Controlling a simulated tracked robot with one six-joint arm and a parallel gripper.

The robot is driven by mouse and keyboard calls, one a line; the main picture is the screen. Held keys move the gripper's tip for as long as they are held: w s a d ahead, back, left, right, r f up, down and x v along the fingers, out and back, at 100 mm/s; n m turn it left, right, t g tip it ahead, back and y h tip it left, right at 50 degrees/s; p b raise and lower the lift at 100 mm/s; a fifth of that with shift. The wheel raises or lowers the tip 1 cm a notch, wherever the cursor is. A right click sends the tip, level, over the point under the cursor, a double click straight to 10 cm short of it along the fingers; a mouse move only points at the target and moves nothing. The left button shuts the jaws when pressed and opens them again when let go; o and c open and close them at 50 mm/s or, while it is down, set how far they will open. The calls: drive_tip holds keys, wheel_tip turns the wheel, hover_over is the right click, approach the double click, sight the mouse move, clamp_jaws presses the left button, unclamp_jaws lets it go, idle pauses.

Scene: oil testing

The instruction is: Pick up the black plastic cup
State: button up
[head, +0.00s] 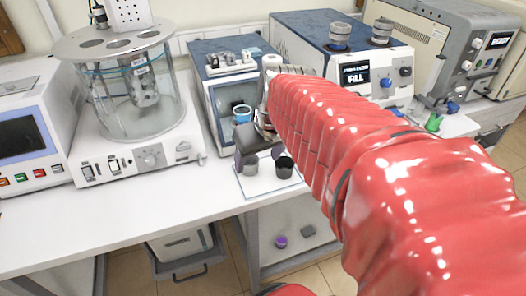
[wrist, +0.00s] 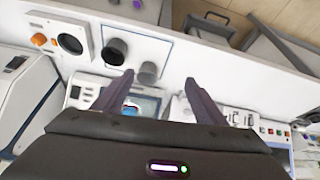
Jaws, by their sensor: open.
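The black plastic cup (head: 284,170) stands upright at the right of a pale sheet (head: 262,192) on the bench. A grey cup (head: 250,168) stands left of it on the same sheet. My gripper (head: 259,155) is open and empty, above and behind the cups, partly covering their view. In the wrist view, the black cup (wrist: 113,52) is just beyond and left of the left fingertip. The grey cup (wrist: 148,73) lies in the gap between the fingers (wrist: 158,80), nearer the left one. No contact with either cup is clear.
A glass bath (head: 135,95) stands left of the sheet. A blue-topped device (head: 225,115) is behind my gripper, and one with a FILL display (head: 355,73) is at right. Below the bench are a purple cup (head: 281,241) and a grey block (head: 308,231). The front-left bench is clear.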

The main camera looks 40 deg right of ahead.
drive_tip(key=d+f+m, duration=0.1)
drive_tip(key=d, duration=1)
drive_tip(key=shift+s+d+f+g, duration=0.15)
drive_tip(key=shift+s+d+g, duration=0.05)
drive_tip(key=shift+d+g, duration=0.1)
approach(285, 164)
drive_tip(key=shift+a+f, duration=0.3)
drive_tip(key=shift+f, duration=0.25)
drive_tip(key=shift+a+f, duration=0.3)
drive_tip(key=shift+f, duration=0.25)
drive_tip(key=shift+x, duration=2.6)
drive_tip(key=c, duration=1.1)
